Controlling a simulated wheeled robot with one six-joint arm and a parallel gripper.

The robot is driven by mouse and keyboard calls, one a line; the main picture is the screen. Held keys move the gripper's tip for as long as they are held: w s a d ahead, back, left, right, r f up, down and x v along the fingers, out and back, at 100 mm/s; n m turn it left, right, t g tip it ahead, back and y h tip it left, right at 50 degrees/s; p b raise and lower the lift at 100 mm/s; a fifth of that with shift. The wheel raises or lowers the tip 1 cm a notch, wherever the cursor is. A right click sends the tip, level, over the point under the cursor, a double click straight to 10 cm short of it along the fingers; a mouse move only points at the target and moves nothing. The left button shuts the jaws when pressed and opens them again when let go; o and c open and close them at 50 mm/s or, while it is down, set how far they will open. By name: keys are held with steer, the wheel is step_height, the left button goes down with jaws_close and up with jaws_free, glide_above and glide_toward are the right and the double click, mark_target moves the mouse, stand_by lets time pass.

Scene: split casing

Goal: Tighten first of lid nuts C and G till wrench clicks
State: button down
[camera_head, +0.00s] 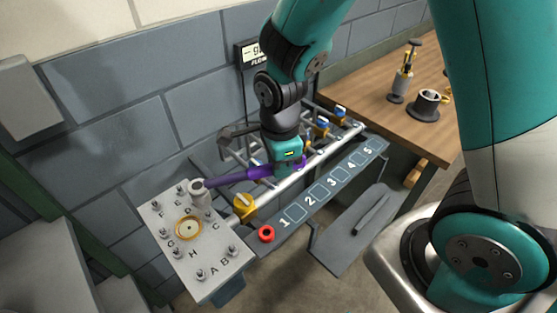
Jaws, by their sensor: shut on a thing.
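A pale grey lid plate (210,287) with lettered studs and nuts sits at the lower left, with a yellow ring near its middle. A wrench with a purple handle (236,177) extends left from my gripper (284,168). My gripper is shut on that handle, though the wrist hides most of the jaws. The grey wrench head (199,190) stands upright over the lid's upper right edge, above a fastener it hides. I cannot tell for certain which letter it is on, or whether it is seated. The lettering is small; A, B and H read near the lower part.
A strip numbered 1 to 5 (325,188) runs beside a metal rail frame. A wooden bench (361,92) holds metal fittings. A wall display (251,52) is partly hidden by my arm.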

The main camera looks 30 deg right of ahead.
steer(key=w+f+n+b, duration=0.1)
steer(key=w+f+n, duration=0.2)
steer(key=w+n, duration=0.2)
steer(key=shift+w+a+b, duration=0.25)
steer(key=shift+w+b, duration=0.1)
steer(key=shift+w, duration=0.7)
steer(key=shift+f, duration=0.15)
steer(key=shift+f+b, duration=1.1)
steer(key=shift+f, duration=0.45)
steer(key=shift+s, duration=0.1)
